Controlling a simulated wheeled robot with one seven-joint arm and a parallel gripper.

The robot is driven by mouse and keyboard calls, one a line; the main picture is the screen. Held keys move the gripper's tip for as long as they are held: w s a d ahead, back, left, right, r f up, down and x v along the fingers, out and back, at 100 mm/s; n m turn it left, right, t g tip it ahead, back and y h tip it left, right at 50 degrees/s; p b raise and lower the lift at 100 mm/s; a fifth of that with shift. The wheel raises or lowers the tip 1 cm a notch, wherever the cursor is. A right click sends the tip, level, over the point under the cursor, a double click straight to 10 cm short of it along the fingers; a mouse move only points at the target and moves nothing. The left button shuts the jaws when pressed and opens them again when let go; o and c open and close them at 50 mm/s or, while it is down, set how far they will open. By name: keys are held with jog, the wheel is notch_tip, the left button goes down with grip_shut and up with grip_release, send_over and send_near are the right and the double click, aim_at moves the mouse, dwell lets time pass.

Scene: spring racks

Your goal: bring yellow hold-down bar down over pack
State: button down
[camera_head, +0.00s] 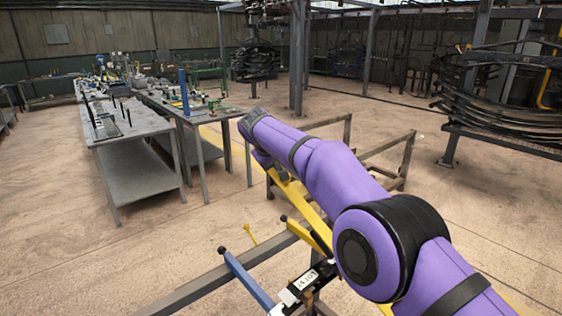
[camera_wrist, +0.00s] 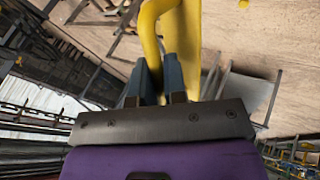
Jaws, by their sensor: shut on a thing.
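The yellow hold-down bar (camera_head: 310,207) shows in the head view as a slanting strip beneath and beside my purple arm, partly covered by it. In the wrist view the yellow bar (camera_wrist: 152,35) runs between the two blue-grey fingers of my gripper (camera_wrist: 158,78), which is shut on it. A wider yellow piece lies just right of it there. The gripper's fingertips are hidden behind my arm in the head view. A dark piece with a white lettered label (camera_head: 304,280) sits near the bottom, beside the arm. I cannot make out the pack clearly.
A blue bar (camera_head: 246,277) with a black knob lies left of the labelled piece, over a grey steel beam (camera_head: 205,283). Grey workbenches (camera_head: 135,126) with tools stand at the left. A rack of dark curved springs (camera_head: 500,105) stands at the right.

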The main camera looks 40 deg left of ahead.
jog(key=shift+f, duration=0.1)
dwell(0.3)
jog(key=c, duration=1.2)
grip_release()
jog(key=shift+o, duration=0.2)
jog(key=v, duration=1)
jog(key=shift+s+r, duration=0.15)
jog(key=shift+r, duration=0.25)
